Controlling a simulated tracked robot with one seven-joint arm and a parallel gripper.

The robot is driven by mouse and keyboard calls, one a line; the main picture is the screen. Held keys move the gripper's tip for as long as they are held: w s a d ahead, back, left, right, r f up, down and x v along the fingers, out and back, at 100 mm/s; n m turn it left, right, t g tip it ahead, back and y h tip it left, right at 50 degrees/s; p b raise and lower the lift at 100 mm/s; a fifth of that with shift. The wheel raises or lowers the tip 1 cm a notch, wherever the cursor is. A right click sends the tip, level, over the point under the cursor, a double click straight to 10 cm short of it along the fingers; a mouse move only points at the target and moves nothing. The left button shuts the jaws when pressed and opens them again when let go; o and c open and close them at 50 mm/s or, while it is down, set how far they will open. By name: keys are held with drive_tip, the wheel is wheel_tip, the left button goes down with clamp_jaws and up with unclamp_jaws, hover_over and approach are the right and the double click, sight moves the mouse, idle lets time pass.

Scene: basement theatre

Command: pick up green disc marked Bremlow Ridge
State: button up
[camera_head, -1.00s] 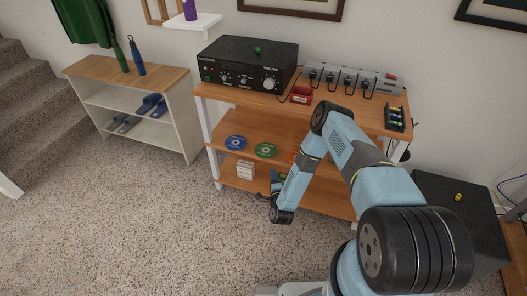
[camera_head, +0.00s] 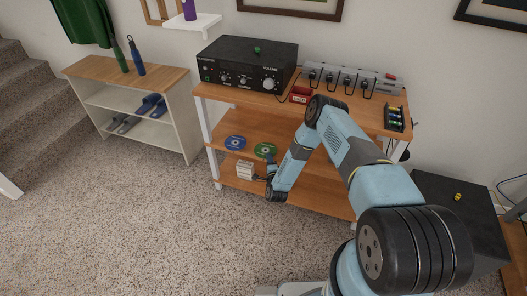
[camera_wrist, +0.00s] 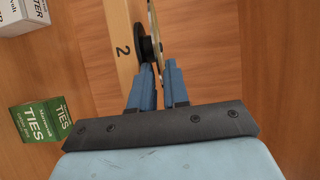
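The green disc (camera_head: 265,150) lies on the middle shelf, to the right of a blue disc (camera_head: 236,143); its label is too small to read. In the wrist view a disc shows edge-on as a thin line (camera_wrist: 154,18), beside a round black support (camera_wrist: 147,48) at the shelf edge marked 2. My gripper (camera_wrist: 158,66) has its two blue fingers apart, with the disc's rim reaching between them. I cannot tell whether either finger touches it. In the head view my gripper (camera_head: 270,161) is just below the green disc, at the shelf front.
A green TIES box (camera_wrist: 42,120) and a white box (camera_wrist: 22,14) are close on the left in the wrist view. The shelf unit (camera_head: 222,124) carries a black amplifier (camera_head: 247,65) on top. The carpet in front (camera_head: 150,230) is clear.

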clamp_jaws()
drive_tip(key=shift+r, duration=0.1)
idle(0.4)
